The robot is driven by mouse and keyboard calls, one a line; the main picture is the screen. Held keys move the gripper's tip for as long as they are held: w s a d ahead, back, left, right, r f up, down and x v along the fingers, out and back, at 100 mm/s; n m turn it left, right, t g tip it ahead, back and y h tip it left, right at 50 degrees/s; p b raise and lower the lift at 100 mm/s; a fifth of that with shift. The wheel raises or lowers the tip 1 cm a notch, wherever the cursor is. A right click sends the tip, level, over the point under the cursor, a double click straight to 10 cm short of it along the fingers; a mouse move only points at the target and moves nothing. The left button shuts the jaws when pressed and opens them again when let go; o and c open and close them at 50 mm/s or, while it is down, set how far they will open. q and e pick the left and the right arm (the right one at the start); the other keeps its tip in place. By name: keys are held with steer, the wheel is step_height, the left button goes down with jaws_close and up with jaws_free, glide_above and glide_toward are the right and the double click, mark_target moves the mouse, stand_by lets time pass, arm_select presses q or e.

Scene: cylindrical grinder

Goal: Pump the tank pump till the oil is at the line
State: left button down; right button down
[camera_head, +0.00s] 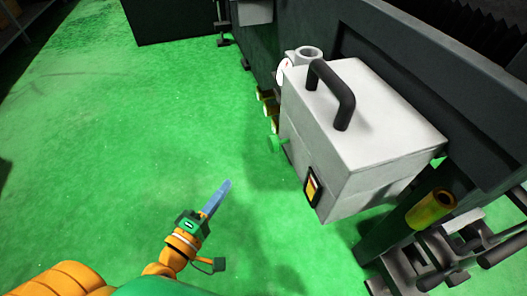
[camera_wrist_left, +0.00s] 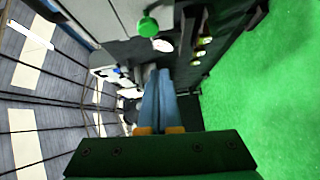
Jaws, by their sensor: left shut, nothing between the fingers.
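The tank (camera_head: 375,150) is a light grey box with a black handle (camera_head: 333,92) on top, in the right half of the head view. A green knob (camera_head: 274,143) sticks out from its left side, perhaps the pump; a green knob also shows in the left wrist view (camera_wrist_left: 148,27). A dark-framed window (camera_head: 312,187) on the tank's front shows yellow-orange; the oil level and line are too small to tell. My left gripper (camera_head: 226,186) is shut and empty, apart from the tank, to the lower left of the knob. Its blue fingers show together in the wrist view (camera_wrist_left: 158,78).
A round white dial (camera_head: 282,71) and a round fitting (camera_head: 304,55) are at the tank's back left corner. The dark machine body (camera_head: 470,110) stands behind. A yellow cylinder (camera_head: 432,208) and grey metal parts are at lower right. The green floor (camera_head: 130,130) at left is clear.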

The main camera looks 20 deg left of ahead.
arm_select(q)
steer(key=p, duration=0.2)
glide_toward(269, 143)
steer(key=w+a, duration=0.3)
steer(key=shift+n+t, duration=0.3)
steer(key=shift+n, duration=0.1)
steer(key=w+d, duration=0.3)
steer(key=d, duration=0.1)
steer(key=shift+f, duration=0.35)
arm_select(e)
steer(key=shift+s+d+f, duration=0.2)
steer(key=shift+s+d, duration=0.2)
steer(key=shift+d, duration=0.25)
arm_select(q)
steer(key=shift+d, duration=0.1)
